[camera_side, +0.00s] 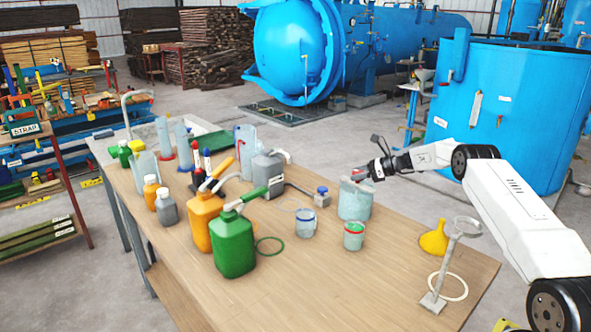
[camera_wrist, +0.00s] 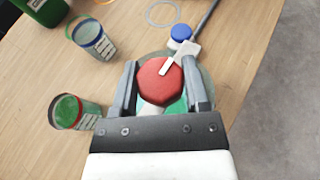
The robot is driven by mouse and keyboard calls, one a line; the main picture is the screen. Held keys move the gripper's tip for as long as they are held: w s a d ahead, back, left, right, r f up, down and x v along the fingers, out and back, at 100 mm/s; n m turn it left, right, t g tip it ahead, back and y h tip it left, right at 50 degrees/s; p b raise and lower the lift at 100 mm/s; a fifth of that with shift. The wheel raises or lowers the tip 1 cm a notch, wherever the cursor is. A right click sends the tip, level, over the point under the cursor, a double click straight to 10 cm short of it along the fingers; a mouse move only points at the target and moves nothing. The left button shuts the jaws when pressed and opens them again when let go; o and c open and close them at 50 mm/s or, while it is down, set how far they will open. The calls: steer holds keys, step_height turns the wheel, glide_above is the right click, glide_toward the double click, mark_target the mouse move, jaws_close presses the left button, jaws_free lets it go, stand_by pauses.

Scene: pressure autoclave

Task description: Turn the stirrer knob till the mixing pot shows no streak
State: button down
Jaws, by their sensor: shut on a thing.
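The red stirrer knob (camera_wrist: 160,84), many-sided with a white pointer bar, sits over the mixing pot (camera_side: 355,203). My gripper (camera_wrist: 160,88) is shut on the knob, one finger on each side; in the side view my gripper (camera_side: 364,174) reaches the pot's top from the right. The pot is pale grey-blue and translucent in the side view. In the wrist view green contents show around the knob, with a pale patch below it. I cannot tell whether that patch is a streak; knob and fingers hide much of the pot.
A blue-topped grey valve (camera_side: 322,196) stands close left of the pot. A red-rimmed cup (camera_side: 354,236) and a blue-rimmed cup (camera_side: 305,223) are in front. A yellow funnel (camera_side: 434,238) and ring stand (camera_side: 447,265) are to the right. The front table edge is clear.

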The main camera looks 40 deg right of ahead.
steer(key=shift+n+g+y, duration=0.4)
steer(key=shift+n+y, duration=0.2)
steer(key=shift+y, duration=0.1)
steer(key=shift+c, duration=0.4)
jaws_free()
steer(key=shift+s, duration=0.1)
steer(key=v, duration=0.7)
steer(key=shift+s+d, duration=0.2)
steer(key=shift+d, duration=0.05)
steer(key=shift+r, duration=0.15)
